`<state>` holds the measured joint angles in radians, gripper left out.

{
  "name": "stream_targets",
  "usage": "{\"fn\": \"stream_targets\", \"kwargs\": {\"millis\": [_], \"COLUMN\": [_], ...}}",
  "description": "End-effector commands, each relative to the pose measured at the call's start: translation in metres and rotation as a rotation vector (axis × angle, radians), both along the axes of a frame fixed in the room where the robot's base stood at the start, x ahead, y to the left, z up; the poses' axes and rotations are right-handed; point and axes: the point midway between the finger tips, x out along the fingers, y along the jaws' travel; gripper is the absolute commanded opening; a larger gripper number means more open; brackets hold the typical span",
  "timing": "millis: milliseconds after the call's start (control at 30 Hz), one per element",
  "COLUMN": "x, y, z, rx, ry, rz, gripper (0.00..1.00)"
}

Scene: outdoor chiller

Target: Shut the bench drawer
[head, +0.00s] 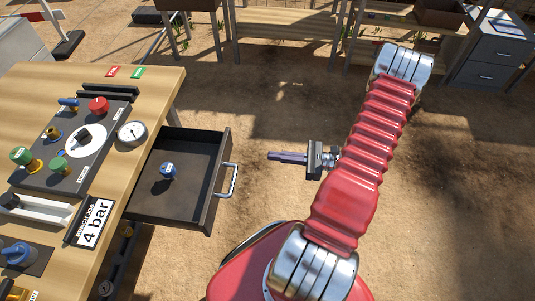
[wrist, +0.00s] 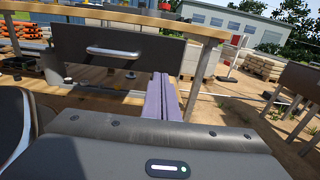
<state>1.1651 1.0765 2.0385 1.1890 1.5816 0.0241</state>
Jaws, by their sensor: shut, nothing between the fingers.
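The bench drawer (head: 185,195) is pulled out from the right side of the wooden bench (head: 110,205). A metal bar handle (head: 226,182) is on its front, and a small blue-topped object (head: 167,171) lies inside. In the wrist view, the dark drawer front (wrist: 65,52) and its handle (wrist: 114,51) face the camera, left of my fingers. My gripper (head: 270,156) is shut and empty, to the right of the drawer and apart from it, pointing left towards it. Its purple fingers also show together in the wrist view (wrist: 161,82).
A grey cabinet (head: 490,55) and wooden tables (head: 285,22) stand at the back. Sandy ground between them is clear.

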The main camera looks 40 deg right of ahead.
Motion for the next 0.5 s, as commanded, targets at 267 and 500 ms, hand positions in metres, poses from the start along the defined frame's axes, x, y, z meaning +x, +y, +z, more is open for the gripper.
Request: {"fn": "stream_targets", "kwargs": {"millis": [267,500], "x": [0.024,0.045], "y": [0.026,0.047], "z": [0.000,0.000], "rx": [0.001,0.001], "ry": [0.002,0.002], "rz": [0.005,0.004], "gripper": [0.00,0.00]}}
